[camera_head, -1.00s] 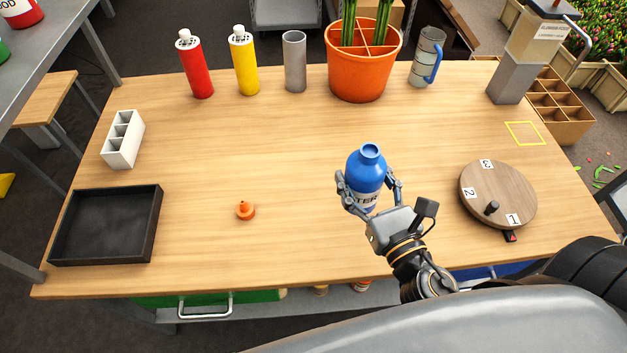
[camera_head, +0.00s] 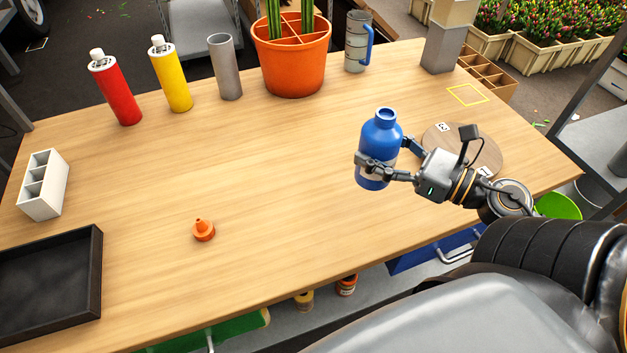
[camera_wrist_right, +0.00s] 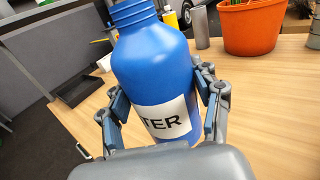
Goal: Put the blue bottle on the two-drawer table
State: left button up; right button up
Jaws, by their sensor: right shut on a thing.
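The blue bottle (camera_head: 381,138) with a white label is upright in my right gripper (camera_head: 377,168). In the right wrist view the bottle (camera_wrist_right: 155,65) stands between the two fingers (camera_wrist_right: 165,110), which press on its sides; its label reads "TER". Its base is hidden there. In the head view the bottle shows over the right part of the wooden table (camera_head: 290,190), which has a green drawer (camera_head: 240,328) and a blue drawer (camera_head: 430,252) at its front. It looks raised above the top, but the gap is hard to judge. My left gripper is not in view.
On the table are an orange cap-like piece (camera_head: 203,230), a black tray (camera_head: 50,285), a white divided holder (camera_head: 43,185), red (camera_head: 115,90) and yellow (camera_head: 171,78) bottles, a grey cylinder (camera_head: 226,68), an orange pot (camera_head: 292,62), a mug (camera_head: 357,42) and a round turntable (camera_head: 480,150). The middle is clear.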

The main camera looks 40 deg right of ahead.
jog(key=shift+s+d+n+y+b, duration=0.3)
jog(key=shift+s+d+y, duration=0.1)
jog(key=shift+s+d, duration=0.25)
jog(key=shift+w+a+f+p, duration=0.2)
jog(key=shift+w+a+f, duration=1.15)
jog(key=shift+w+f, duration=0.65)
jog(key=shift+w+a+f+p, duration=0.2)
jog(key=shift+w+a+f, duration=1.15)
jog(key=shift+w+f, duration=0.65)
jog(key=shift+w+a+f+p, duration=0.2)
jog(key=shift+w+a+f, duration=1.35)
jog(key=shift+f, duration=0.75)
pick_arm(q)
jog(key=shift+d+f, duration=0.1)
pick_arm(e)
jog(key=shift+w+d, duration=0.1)
jog(key=shift+d, duration=0.1)
jog(key=shift+f, duration=0.2)
jog(key=o, duration=1.4)
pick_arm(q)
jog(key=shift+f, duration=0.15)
